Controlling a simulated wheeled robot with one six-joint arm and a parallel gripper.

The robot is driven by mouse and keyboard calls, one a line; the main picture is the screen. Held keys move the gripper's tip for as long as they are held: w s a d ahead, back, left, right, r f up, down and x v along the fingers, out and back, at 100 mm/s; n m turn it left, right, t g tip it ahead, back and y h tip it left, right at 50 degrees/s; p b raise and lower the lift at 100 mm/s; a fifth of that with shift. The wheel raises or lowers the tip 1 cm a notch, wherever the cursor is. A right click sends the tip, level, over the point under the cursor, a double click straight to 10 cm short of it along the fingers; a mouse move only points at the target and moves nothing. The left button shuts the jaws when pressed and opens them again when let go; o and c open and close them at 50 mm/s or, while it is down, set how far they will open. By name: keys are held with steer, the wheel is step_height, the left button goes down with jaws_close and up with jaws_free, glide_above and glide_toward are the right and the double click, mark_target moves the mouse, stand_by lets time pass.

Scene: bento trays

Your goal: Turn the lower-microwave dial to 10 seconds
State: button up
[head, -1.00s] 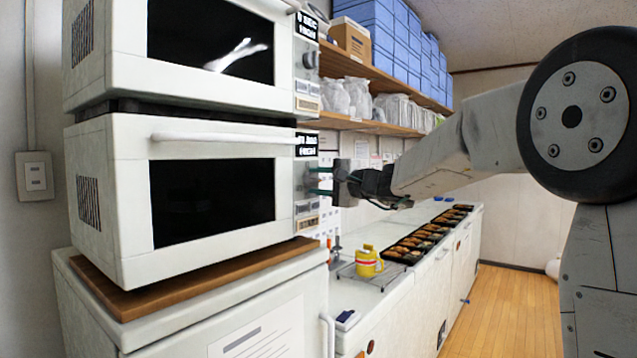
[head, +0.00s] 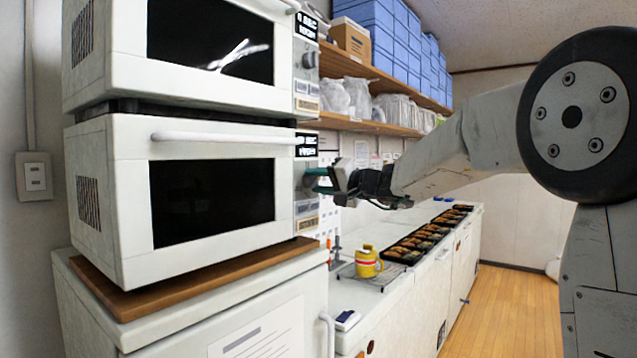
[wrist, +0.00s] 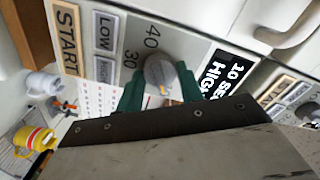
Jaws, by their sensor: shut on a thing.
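The lower microwave (head: 120,200) stands on a wooden board at the left, its door closed. Its dial (wrist: 158,70) is a round grey knob with a small orange mark, seen in the wrist view. My gripper (head: 312,180) is at the front panel; its green fingers (wrist: 160,88) are shut on the dial, one on each side. The lower display (wrist: 228,78) appears to read 10 SEC HIGH in the wrist view. The numbers 40 and 30 show beside the dial. In the head view my fingers hide the dial.
The upper microwave (head: 85,50) sits just above. A yellow mug (head: 368,262) stands on a rack on the counter, with several filled bento trays (head: 410,245) behind it. A shelf (head: 365,122) with bags runs along the wall.

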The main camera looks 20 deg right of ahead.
steer(key=shift+f, duration=0.15)
steer(key=o, duration=1)
steer(key=shift+s, duration=0.1)
steer(key=v, duration=0.7)
steer(key=shift+s+d, duration=0.25)
steer(key=shift+s, duration=0.05)
